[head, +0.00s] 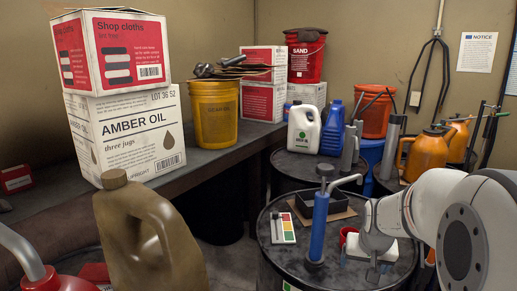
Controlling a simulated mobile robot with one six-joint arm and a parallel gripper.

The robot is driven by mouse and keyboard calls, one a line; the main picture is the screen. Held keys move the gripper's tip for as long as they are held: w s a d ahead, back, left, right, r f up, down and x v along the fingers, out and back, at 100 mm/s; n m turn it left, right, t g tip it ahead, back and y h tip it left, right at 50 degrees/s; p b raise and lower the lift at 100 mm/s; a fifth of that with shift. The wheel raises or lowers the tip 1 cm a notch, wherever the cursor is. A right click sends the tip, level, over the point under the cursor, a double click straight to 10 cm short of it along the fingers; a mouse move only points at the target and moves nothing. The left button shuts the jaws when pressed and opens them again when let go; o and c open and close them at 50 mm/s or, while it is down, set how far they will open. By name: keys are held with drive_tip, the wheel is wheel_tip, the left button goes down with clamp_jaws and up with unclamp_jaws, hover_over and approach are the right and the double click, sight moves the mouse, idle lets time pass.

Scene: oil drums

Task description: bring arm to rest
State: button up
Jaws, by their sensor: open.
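My white arm reaches in from the right edge in the head view. My gripper (372,266) points down above the near drum top (290,262), at its right side. It is open, and nothing shows between its jaws. The fingers are small and partly hidden by the wrist, so I cannot tell how close they are to the drum top.
A blue hand pump (319,228) stands on the near drum, left of my gripper. Orange cans (421,155) stand behind my arm; a brown jug (145,240) is front left.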

drive_tip(key=s+a+r+n, duration=0.1)
drive_tip(key=s+a, duration=0.4)
drive_tip(key=s, duration=0.4)
drive_tip(key=s+a+r+n+g+y, duration=0.1)
drive_tip(key=s+a+r+n, duration=0.1)
drive_tip(key=s+a, duration=0.4)
drive_tip(key=s, duration=0.4)
drive_tip(key=shift+a+r, duration=0.2)
drive_tip(key=shift+a, duration=0.1)
drive_tip(key=shift+w, duration=0.1)
idle(0.6)
